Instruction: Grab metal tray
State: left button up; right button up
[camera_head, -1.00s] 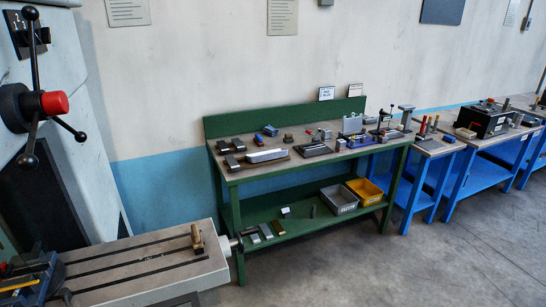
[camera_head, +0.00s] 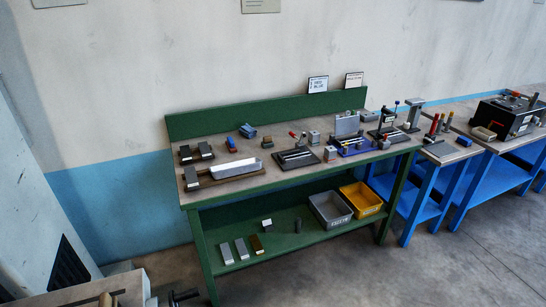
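A long, shallow, light-grey metal-looking tray (camera_head: 237,169) lies on the left part of the green workbench's top, on a dark brown base. A grey open bin (camera_head: 330,209) stands on the bench's lower shelf, next to a yellow bin (camera_head: 361,200). I cannot tell for sure which of the grey containers is called the metal tray. Neither of my grippers shows in the head view.
The green workbench (camera_head: 220,124) stands against the wall with blocks, vices and small tools on top. Blue tables (camera_head: 466,185) continue to the right. A grey machine table (camera_head: 125,285) juts in at the bottom left. The floor (camera_head: 470,260) in front is clear.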

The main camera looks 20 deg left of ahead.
aim_at(236, 168)
jog(key=i+l+u, duration=0.1)
jog(key=i+u, duration=0.15)
jog(key=i, duration=0.2)
jog(key=i+l+u, duration=0.25)
jog(key=i, duration=0.15)
jog(key=i+l+u, duration=0.25)
jog(key=i, duration=0.15)
jog(key=i+l+u, duration=0.15)
jog(key=u, duration=0.25)
jog(key=i+l+u, duration=0.2)
jog(key=u, duration=0.2)
jog(key=i+l+u, duration=0.2)
jog(key=u, duration=0.2)
jog(key=l, duration=0.1)
